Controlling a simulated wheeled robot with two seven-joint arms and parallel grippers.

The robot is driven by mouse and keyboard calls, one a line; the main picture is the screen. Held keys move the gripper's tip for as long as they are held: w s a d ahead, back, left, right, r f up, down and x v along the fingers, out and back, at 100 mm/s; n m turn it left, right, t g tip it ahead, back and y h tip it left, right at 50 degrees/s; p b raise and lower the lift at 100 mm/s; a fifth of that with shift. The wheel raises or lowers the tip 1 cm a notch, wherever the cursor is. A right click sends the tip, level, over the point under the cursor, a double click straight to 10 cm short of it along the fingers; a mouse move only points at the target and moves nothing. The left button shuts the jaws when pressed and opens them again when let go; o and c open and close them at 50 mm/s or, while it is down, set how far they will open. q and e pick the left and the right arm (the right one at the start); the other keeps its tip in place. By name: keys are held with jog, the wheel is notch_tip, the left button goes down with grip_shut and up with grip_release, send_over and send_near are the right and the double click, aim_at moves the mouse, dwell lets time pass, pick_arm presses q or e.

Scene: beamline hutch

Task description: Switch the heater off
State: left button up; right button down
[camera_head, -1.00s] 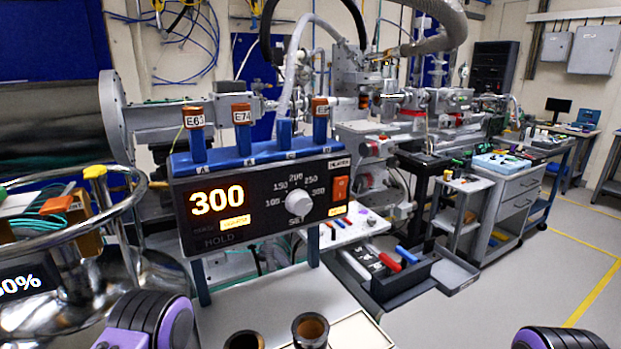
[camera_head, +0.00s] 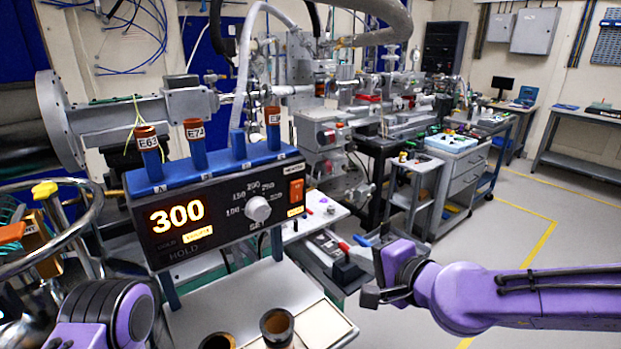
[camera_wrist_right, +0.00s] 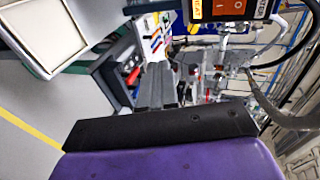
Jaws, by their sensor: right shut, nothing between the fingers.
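The heater (camera_head: 215,215) is a dark box with a blue block on top, left of centre in the head view. Its display (camera_head: 177,216) glows 300. An orange rocker switch (camera_head: 296,190) sits at the right end of its front panel, beside a round white knob (camera_head: 257,209). The switch also shows at the top of the right wrist view (camera_wrist_right: 221,8). My right gripper (camera_head: 371,296) is shut and empty, below and right of the heater, apart from it.
Orange-capped tubes (camera_head: 197,143) stand in the heater's blue block. Two brown open cups (camera_head: 277,325) stand below the heater. A metal ring rail (camera_head: 75,182) is at the left. A grey tray with tools (camera_head: 335,252) lies behind my right gripper. Open floor is at the right.

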notch_tip(320, 180, up, 10)
jog(key=s+a+y, duration=0.1)
jog(key=y, duration=0.1)
jog(key=shift+a+f+n+t, duration=0.2)
jog(key=shift+n+t, duration=0.1)
jog(key=shift+t, duration=0.1)
jog(key=p, duration=0.2)
send_near(300, 187)
jog(key=x, duration=0.5)
jog(key=shift+w+a+f, duration=0.1)
jog(key=shift+w+f, duration=0.05)
jog(key=shift+f, duration=0.05)
jog(key=shift+w+a, duration=0.4)
jog(key=shift+w, duration=0.1)
